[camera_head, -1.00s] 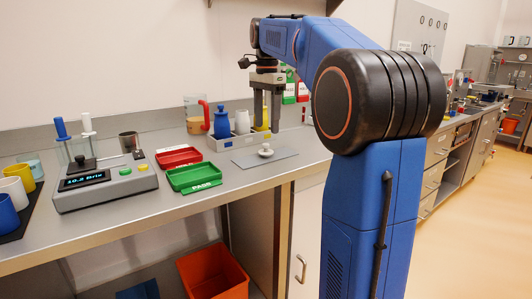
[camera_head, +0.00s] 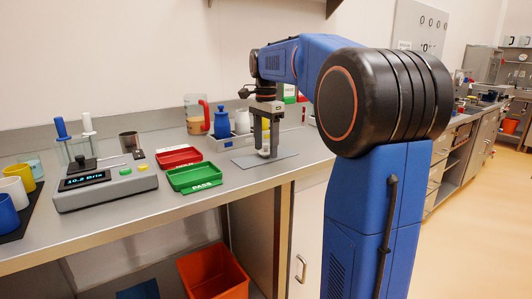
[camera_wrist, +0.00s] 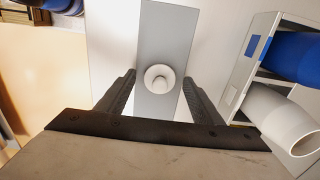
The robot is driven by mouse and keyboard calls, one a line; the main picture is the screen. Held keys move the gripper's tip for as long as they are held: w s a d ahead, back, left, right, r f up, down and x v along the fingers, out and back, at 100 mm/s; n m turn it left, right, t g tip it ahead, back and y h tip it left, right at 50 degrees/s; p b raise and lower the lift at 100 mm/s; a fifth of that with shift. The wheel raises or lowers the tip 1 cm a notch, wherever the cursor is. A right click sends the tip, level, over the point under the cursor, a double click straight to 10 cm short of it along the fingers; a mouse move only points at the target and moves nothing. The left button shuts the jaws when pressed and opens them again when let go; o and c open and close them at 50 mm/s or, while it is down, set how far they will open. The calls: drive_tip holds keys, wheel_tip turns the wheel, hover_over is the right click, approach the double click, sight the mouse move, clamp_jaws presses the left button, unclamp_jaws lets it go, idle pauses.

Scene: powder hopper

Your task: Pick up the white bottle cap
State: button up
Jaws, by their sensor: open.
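The white bottle cap (camera_wrist: 159,78) is a round disc with a raised knob, lying on a grey mat (camera_wrist: 167,30) on the bench. In the head view the cap (camera_head: 264,153) shows low between the fingers of my gripper (camera_head: 266,150). The gripper points down over the mat. In the wrist view my gripper (camera_wrist: 158,92) has its two dark fingers apart, one on each side of the cap, with gaps between. I cannot tell whether the fingertips touch the mat.
A grey rack with a blue bottle (camera_head: 222,124) and a white bottle (camera_head: 242,122) stands just behind the mat. A green tray (camera_head: 194,177) and a red tray (camera_head: 178,156) lie to the left. A jug with a red handle (camera_head: 195,114) stands at the back.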

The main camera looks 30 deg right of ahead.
drive_tip(key=c, duration=1.1)
